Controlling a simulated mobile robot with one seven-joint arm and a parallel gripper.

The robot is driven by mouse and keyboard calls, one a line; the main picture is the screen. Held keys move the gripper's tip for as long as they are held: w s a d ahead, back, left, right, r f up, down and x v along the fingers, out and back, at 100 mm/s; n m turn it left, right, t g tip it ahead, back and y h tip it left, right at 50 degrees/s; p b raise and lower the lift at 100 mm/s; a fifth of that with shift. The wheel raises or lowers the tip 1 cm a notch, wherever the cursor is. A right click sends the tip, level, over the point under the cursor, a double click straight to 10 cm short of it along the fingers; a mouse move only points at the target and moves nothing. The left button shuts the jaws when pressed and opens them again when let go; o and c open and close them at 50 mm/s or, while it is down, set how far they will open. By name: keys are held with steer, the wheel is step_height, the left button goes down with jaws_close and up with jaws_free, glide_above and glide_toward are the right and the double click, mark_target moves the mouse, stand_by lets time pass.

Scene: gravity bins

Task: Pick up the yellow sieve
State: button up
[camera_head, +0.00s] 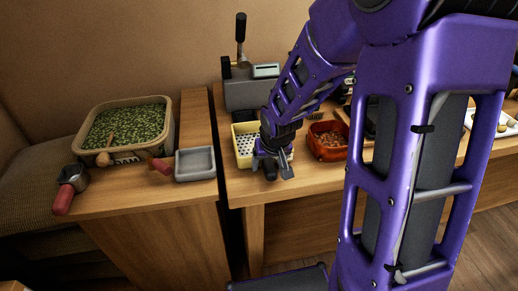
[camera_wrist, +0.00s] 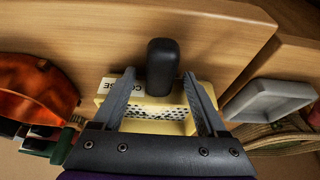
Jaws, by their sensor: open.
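The yellow sieve (camera_head: 242,146) is a pale yellow box with a perforated bottom on the right table, partly hidden behind my gripper in the head view.
An orange-red bowl (camera_head: 328,141) stands right of the sieve. A grey tray (camera_head: 195,164) and a bin of green pieces (camera_head: 126,128) stand on the left table. A grey machine with a lever (camera_head: 243,92) stands behind. A gap separates the tables.

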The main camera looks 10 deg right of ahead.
jaws_close()
stand_by(0.4)
stand_by(1.0)
